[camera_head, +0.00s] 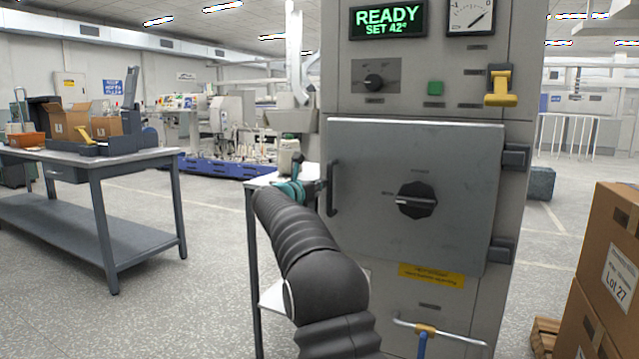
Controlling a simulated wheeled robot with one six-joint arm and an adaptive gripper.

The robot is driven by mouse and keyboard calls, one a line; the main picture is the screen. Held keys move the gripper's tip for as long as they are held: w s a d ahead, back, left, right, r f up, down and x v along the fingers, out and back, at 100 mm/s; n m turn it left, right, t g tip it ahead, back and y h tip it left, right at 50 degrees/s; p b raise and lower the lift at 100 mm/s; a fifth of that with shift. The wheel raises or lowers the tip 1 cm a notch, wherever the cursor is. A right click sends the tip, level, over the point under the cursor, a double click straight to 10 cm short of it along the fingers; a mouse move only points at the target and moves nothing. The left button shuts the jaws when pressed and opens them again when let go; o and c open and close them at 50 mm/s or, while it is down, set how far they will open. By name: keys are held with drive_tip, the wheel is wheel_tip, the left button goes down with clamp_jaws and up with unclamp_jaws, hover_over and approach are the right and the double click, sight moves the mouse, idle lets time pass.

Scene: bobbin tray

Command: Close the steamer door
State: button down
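The steamer is a tall grey cabinet with a flat grey steel door (370,150) on its front. Hinges (515,157) are on the door's right side. A dark vertical bar handle (332,190) is near its left edge, and a black round knob (417,200) is at its middle. I cannot tell whether a gap is left between door and cabinet. My gripper (316,186), dark with teal parts, is at the left of the handle, very close to it. Whether its fingers touch the handle or are open or shut is too small to tell.
A green READY display (388,19) and a yellow lever (501,88) are above the door. A small side table (256,183) stands left of the cabinet, behind my arm. A grey workbench (100,158) is at left, stacked cartons (610,250) at right. Open floor lies between bench and steamer.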

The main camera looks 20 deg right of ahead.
drive_tip(key=shift+d+r, duration=0.15)
drive_tip(key=shift+d, duration=0.3)
drive_tip(key=w+a+b+v, duration=0.1)
drive_tip(key=b+v, duration=0.3)
drive_tip(key=v, duration=1)
drive_tip(key=shift+a, duration=0.15)
